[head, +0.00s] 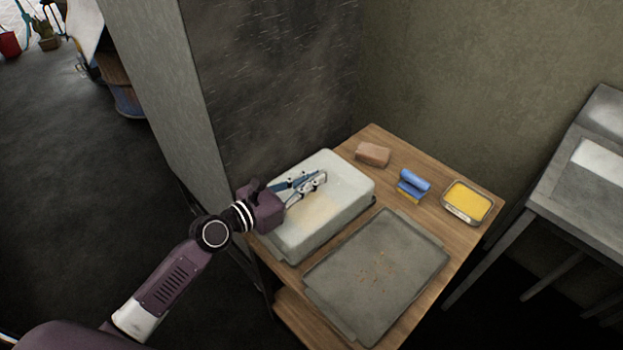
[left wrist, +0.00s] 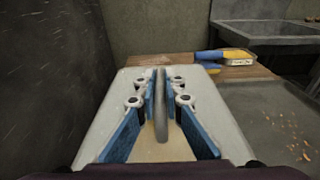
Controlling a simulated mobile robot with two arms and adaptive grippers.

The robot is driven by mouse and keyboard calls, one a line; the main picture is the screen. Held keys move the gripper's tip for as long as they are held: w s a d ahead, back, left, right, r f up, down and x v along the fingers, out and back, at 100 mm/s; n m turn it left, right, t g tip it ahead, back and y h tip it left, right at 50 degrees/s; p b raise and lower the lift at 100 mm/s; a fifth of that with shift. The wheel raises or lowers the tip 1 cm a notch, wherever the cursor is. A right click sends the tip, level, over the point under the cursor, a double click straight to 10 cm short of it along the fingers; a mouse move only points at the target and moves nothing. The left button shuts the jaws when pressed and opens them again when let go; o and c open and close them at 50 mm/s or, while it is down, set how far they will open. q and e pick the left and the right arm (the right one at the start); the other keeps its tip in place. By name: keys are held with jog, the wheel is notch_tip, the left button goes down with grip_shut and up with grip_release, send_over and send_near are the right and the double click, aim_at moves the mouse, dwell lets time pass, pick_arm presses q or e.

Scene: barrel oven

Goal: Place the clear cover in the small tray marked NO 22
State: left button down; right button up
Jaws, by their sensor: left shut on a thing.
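The clear cover (head: 345,185) is a pale, see-through box shape on the left of the wooden table, with a faint yellowish patch showing through it. It also fills the middle of the left wrist view (left wrist: 206,125). My left gripper (head: 318,180) is above the cover, its blue fingers (left wrist: 161,90) shut on the cover's grey upright handle (left wrist: 161,118). A small tray (head: 446,209) with yellow contents and a white label stands at the table's right; the label's writing is too small to read. My right gripper is not in view.
A flat grey tray (head: 330,270) with brown crumbs lies right of the cover. A brown block (head: 373,154) and a blue and yellow item (head: 412,184) lie at the back of the wooden table (head: 400,338). A dark wall (head: 270,90) rises close behind the cover.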

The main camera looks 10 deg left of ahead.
pick_arm(q)
jog(key=c, duration=2)
grip_release()
jog(key=shift+c, duration=0.2)
jog(key=shift+r, duration=0.2)
jog(key=shift+s+a+f, duration=0.1)
jog(key=shift+s+a, duration=0.15)
jog(key=shift+s, duration=0.05)
jog(key=b+v, duration=0.1)
jog(key=v, duration=0.9)
jog(key=shift+s+b, duration=0.1)
jog(key=shift+b, duration=0.3)
jog(key=shift+s+a+r, duration=0.2)
jog(key=shift+s+a, duration=0.15)
jog(key=shift+s, duration=0.1)
